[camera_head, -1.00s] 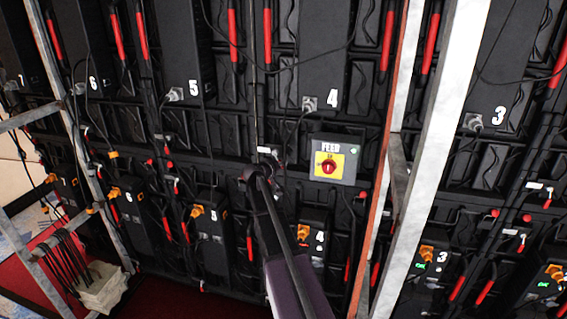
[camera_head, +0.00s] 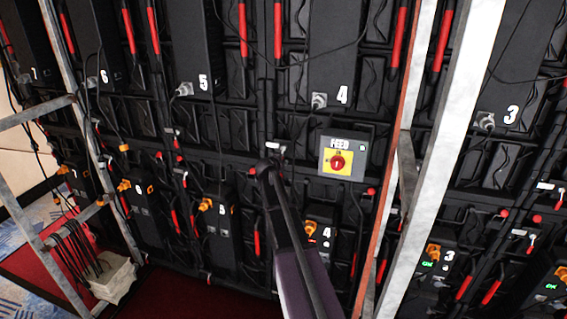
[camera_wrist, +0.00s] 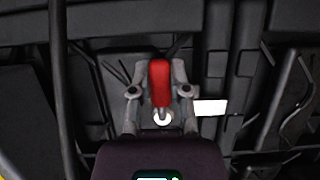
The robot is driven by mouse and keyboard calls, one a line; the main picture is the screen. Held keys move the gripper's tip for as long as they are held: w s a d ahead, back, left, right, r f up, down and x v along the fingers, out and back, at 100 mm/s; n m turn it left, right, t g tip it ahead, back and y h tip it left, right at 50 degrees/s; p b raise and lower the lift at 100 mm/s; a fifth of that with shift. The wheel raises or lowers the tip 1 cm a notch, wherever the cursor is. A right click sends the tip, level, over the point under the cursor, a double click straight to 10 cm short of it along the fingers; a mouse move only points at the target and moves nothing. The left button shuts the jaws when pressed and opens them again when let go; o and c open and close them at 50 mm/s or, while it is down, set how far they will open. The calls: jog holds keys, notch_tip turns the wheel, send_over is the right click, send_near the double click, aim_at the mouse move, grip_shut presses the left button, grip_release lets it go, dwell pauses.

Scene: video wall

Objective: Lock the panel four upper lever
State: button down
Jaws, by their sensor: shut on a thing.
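In the wrist view a lever with a red handle (camera_wrist: 160,85) stands upright between the two fingers of my gripper (camera_wrist: 158,79). The fingers are closed on it from both sides. A pale round pivot shows below the handle, and a white label (camera_wrist: 210,107) is to its right. In the head view my gripper (camera_head: 266,166) reaches the wall left of the yellow and red FEED switch (camera_head: 338,161), below the upper box marked 4 (camera_head: 328,55). My arm hides the held lever there. A white label (camera_head: 272,147) shows just above the gripper.
A metal post (camera_head: 436,140) rises right of the FEED switch. The lower box marked 4 (camera_head: 319,240) has an orange plug. Cables hang across the wall, including a dark one (camera_wrist: 62,90) left of my gripper. A metal frame stands at the left.

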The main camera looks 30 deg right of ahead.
dwell(0.4)
jog(key=c, duration=0.6)
grip_release()
